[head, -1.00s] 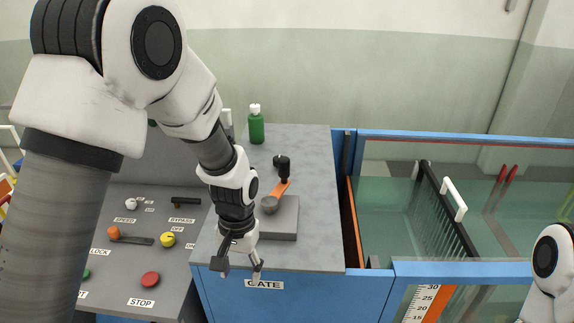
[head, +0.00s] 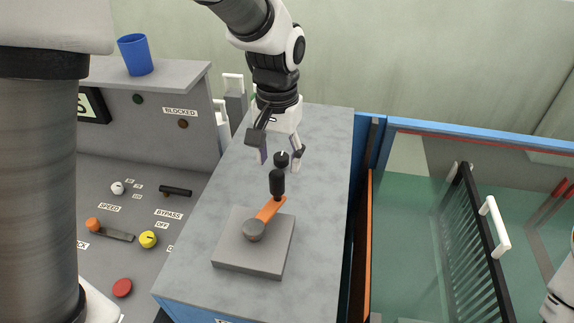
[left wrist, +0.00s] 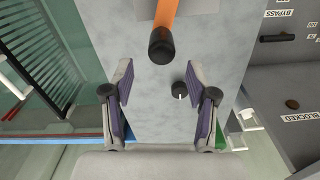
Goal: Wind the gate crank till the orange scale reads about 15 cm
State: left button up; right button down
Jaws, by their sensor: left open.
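The gate crank has an orange arm (head: 270,209) on a round grey hub (head: 254,230), set on a grey block (head: 240,266). Its upright black handle (head: 277,183) is at the arm's far end. My left gripper (head: 280,166) is open and empty, pointing down just beyond the handle. In the left wrist view the handle (left wrist: 161,46) lies ahead of the open fingers (left wrist: 160,84), not between them. The orange scale is out of view. At the right edge only part of my right arm shows, without its gripper.
A small black knob (head: 282,158) stands on the grey counter (head: 325,200) near my left fingers. The control panel with a yellow knob (head: 148,239) and red button (head: 122,288) is at left. The glass flume (head: 420,230) with its black rack (head: 478,240) is at right.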

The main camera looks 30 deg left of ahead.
aim_at(275, 174)
pick_arm(q)
jog(key=s+f, duration=0.1)
jog(key=f, duration=0.1)
jog(key=shift+s+f+p, duration=0.35)
jog(key=shift+s, duration=0.05)
jog(key=f, duration=0.1)
jog(key=w+f, duration=0.1)
jog(key=f, duration=0.1)
jog(key=shift+w+f, duration=0.25)
jog(key=shift+f, duration=0.05)
jog(key=shift+s+r, duration=0.1)
jog(key=shift+s, duration=0.05)
jog(key=shift+s+r, duration=0.1)
jog(key=shift+s, duration=0.1)
jog(key=c, duration=0.4)
jog(key=shift+s, duration=0.1)
grip_shut()
pick_arm(e)
jog(key=shift+s+r, duration=0.45)
jog(key=shift+r, duration=0.25)
pick_arm(q)
jog(key=shift+a+p, duration=0.15)
jog(key=shift+p, duration=0.15)
pick_arm(e)
jog(key=shift+r, duration=0.2)
